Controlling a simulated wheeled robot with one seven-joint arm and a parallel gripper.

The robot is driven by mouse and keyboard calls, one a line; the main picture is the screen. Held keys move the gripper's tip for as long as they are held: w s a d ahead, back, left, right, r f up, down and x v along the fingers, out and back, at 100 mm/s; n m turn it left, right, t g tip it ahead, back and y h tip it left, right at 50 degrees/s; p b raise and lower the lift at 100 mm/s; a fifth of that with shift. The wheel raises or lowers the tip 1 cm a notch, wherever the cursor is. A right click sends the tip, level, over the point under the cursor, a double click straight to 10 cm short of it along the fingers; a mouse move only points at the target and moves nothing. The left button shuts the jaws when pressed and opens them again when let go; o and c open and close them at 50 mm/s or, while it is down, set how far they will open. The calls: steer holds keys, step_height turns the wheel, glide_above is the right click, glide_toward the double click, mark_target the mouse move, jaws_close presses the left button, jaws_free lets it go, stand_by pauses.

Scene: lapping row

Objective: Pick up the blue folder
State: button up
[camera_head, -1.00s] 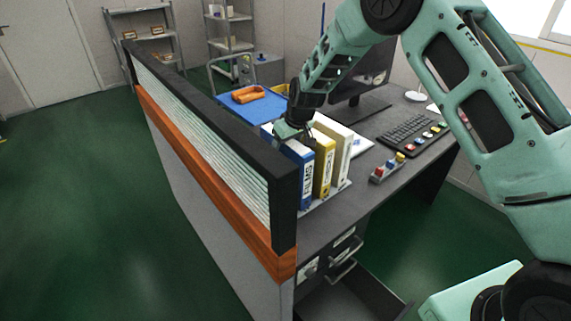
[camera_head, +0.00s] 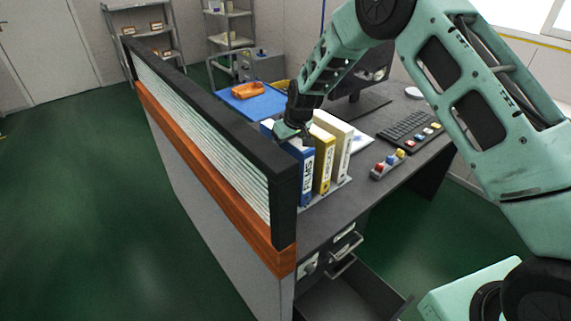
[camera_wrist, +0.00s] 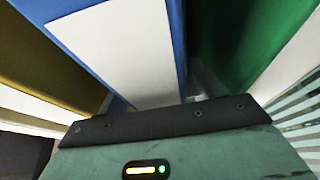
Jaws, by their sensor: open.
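My gripper (camera_head: 291,133) is at the top of the blue folder, jaws open. In the wrist view the blue folder (camera_wrist: 179,40) is very close, with its white label (camera_wrist: 125,45) filling the upper middle. The gripper's fingertips are not clear there, and I cannot tell whether they touch the folder.
A yellow folder (camera_head: 325,160) and a cream folder (camera_head: 341,140) stand just right of the blue one. The partition (camera_head: 285,190) rises close on the left. A keyboard (camera_head: 408,128), a small block with coloured buttons (camera_head: 388,165) and a monitor are on the desk. An open drawer (camera_head: 350,296) juts out below.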

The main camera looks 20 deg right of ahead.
jaws_close()
steer(key=shift+r, duration=0.2)
